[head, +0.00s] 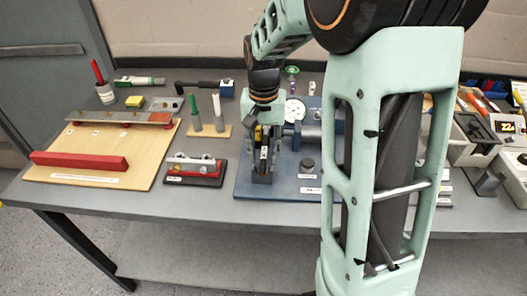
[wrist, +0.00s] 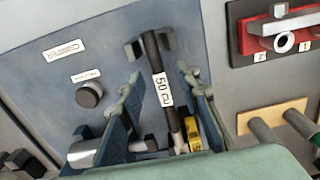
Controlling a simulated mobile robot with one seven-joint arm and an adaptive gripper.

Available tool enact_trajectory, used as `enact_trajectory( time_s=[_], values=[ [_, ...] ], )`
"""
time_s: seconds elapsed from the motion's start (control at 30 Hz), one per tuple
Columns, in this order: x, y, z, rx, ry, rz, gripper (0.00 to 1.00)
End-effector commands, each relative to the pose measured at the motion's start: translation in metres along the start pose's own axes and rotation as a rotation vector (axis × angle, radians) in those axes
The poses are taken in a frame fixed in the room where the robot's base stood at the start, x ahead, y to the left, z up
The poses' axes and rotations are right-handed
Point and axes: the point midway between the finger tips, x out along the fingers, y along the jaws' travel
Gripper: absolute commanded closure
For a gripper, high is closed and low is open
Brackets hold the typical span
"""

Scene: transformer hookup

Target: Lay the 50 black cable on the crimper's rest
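The black cable (wrist: 151,55), with a white "50 CU" label, runs lengthwise between my fingers in the wrist view. Its far end lies between the prongs of a dark rest (wrist: 170,40) on the blue crimper plate (wrist: 110,45); exact contact is hard to tell. My gripper (wrist: 158,80) is open, with a gap on each side of the cable. In the head view my gripper (head: 264,140) is low over the crimper plate (head: 285,187), just behind the rest (head: 262,178). The cable's near end is partly hidden by my gripper.
A black knob (wrist: 89,95) and a silver cylinder (wrist: 95,152) are left of my fingers in the wrist view. A red-and-black fixture (head: 195,170) stands left of the plate in the head view. A wooden board with a red bar (head: 80,162) lies farther left.

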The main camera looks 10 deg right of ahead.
Motion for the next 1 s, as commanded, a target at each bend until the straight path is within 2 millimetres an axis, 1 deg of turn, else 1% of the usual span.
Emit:
enact_trajectory(
  time_s=[0.8, 0.9, 1.0],
  values=[
    [-0.063, 0.0, 0.0, 0.0, 0.0, 0.0, 0.69],
    [-0.07, 0.0, 0.0, 0.0, 0.0, 0.0, 0.69],
    [-0.071, 0.0, 0.0, 0.0, 0.0, 0.0, 0.69]
  ],
)
